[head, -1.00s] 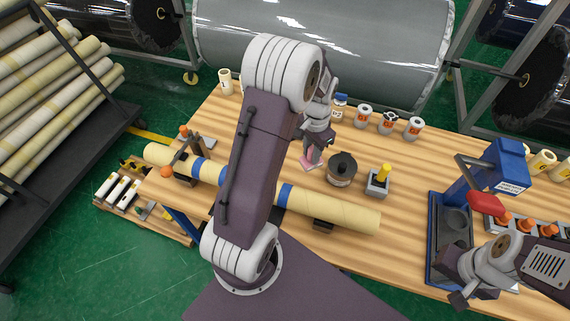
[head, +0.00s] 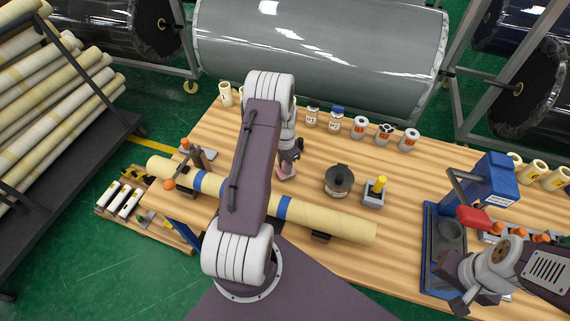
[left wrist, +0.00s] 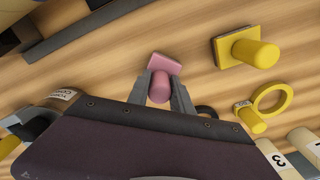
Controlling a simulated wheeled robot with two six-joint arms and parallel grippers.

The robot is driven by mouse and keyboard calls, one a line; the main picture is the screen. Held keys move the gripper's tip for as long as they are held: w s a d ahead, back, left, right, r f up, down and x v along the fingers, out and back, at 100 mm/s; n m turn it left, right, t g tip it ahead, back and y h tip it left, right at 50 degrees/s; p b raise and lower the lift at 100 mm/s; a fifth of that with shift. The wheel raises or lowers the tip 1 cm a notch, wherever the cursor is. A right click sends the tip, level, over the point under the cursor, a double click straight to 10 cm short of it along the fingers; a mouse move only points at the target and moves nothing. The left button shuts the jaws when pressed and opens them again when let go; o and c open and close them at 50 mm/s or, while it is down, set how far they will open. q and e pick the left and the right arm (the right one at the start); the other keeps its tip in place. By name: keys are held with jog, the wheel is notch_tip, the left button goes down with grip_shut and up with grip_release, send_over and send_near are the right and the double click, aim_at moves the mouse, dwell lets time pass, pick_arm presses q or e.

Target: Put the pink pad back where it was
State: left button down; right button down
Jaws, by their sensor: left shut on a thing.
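The pink pad (left wrist: 164,64) is a flat pink square with a rounded pink grip. In the left wrist view my left gripper (left wrist: 160,92) has its two fingers closed on that grip. In the head view the pink pad (head: 285,174) shows under my left gripper (head: 287,163), behind the long cream roll and left of the dark-lidded pot. I cannot tell whether the pad touches the table. My right gripper (head: 462,299) is at the lower right, near the blue tray; its fingers are too unclear to tell their state.
The cream roll (head: 335,220) with blue bands lies across the table's front. The dark-lidded pot (head: 338,181) and a grey block with a yellow knob (head: 374,193) stand to the right. Several jars (head: 360,127) line the back. The blue tray (head: 432,238) is at the right.

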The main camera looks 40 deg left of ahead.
pick_arm(q)
jog(key=shift+f, duration=0.15)
jog(key=c, duration=1.1)
grip_release()
jog(key=shift+d, duration=0.1)
jog(key=shift+c, duration=0.2)
